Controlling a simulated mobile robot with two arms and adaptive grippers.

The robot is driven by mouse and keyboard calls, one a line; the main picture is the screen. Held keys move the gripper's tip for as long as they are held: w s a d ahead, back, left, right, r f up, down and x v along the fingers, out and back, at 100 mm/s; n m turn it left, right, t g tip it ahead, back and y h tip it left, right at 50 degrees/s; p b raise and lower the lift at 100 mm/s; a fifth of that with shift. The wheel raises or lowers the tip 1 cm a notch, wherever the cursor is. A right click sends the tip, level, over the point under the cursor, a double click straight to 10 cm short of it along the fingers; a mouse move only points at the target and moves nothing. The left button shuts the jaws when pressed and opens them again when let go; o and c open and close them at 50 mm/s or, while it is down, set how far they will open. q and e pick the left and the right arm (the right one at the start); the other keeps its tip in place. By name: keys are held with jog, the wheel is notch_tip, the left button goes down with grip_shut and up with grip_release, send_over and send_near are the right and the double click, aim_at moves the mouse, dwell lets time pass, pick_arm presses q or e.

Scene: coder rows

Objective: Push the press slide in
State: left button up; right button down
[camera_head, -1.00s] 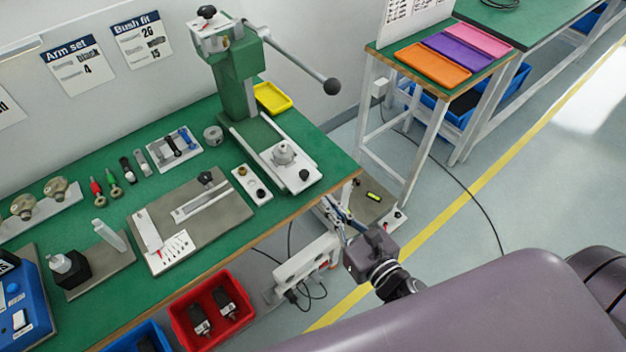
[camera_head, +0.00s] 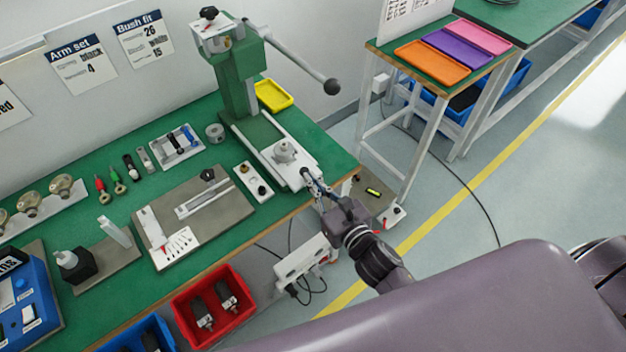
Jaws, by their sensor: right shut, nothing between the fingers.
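The green arbor press (camera_head: 236,80) stands on the green workbench at the back wall. Its white press slide (camera_head: 304,157) sticks out toward the bench's front edge and carries a round grey fixture (camera_head: 285,151). My right gripper (camera_head: 312,184) is shut and empty. Its fingertips are at the front end of the slide, by the black knob, which they partly hide. I cannot tell whether they touch it. My left gripper is not in view.
The press lever (camera_head: 300,64) reaches out to the right, above the slide. A small white block with knobs (camera_head: 253,182) lies left of the slide. Red bin (camera_head: 213,306) hangs below the front edge.

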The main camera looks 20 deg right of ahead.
aim_at(282, 149)
jog(key=x, duration=0.4)
jog(key=a+r+x, duration=0.1)
jog(key=x, duration=0.4)
jog(key=a+r+b+x, duration=0.1)
jog(key=x, duration=0.3)
jog(key=shift+w+a+r, duration=0.1)
jog(key=shift+w+a, duration=0.1)
jog(key=shift+w, duration=0.35)
jog(key=shift+r, duration=0.2)
jog(key=shift+r, duration=0.1)
